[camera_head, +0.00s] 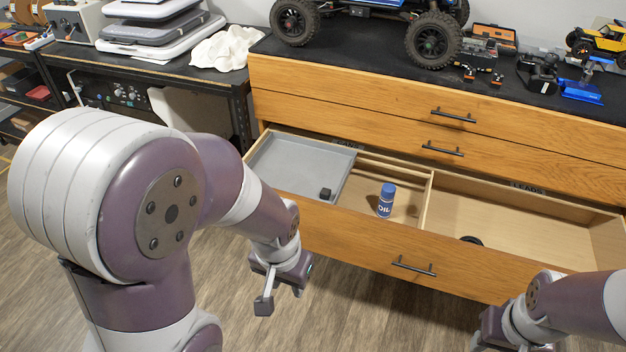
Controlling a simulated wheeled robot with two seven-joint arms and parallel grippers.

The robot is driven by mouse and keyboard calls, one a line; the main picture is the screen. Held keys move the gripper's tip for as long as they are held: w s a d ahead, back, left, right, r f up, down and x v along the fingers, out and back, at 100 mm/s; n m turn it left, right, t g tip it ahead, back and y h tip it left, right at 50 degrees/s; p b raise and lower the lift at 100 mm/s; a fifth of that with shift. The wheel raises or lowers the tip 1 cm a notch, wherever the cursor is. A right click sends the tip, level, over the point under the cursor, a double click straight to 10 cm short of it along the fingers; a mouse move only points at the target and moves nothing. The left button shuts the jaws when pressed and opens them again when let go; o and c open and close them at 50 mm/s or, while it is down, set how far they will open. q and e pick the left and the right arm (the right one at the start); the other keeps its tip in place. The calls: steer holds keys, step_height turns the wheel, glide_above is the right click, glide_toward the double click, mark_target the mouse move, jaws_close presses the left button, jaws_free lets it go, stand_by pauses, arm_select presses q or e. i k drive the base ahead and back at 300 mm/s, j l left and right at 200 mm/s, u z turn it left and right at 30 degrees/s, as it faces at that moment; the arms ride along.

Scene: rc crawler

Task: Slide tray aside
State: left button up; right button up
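The grey tray (285,162) lies in the left part of the open drawer (370,238). A small black block (325,194) sits in the tray's front right corner. A blue oil bottle (386,203) with a white band stands upright in the drawer just right of the tray. My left gripper (277,300) hangs in front of the drawer's left end, outside it and apart from the tray. Its fingers are spread with nothing between them. My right gripper (485,345) is at the bottom right, in front of the drawer, and its fingertips are cut off by the frame edge.
A wooden divider (425,200) separates the bottle's compartment from the right one, where a black round item (471,240) lies near the front wall. Closed drawers (440,125) rise behind. An RC crawler (375,20) and tools stand on the black top. A bench (150,75) stands left.

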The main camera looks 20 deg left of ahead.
mark_target(320, 171)
steer(key=i+l, duration=0.1)
steer(key=i, duration=0.55)
steer(key=i+u, duration=0.15)
steer(key=i, duration=0.45)
steer(key=l, duration=0.1)
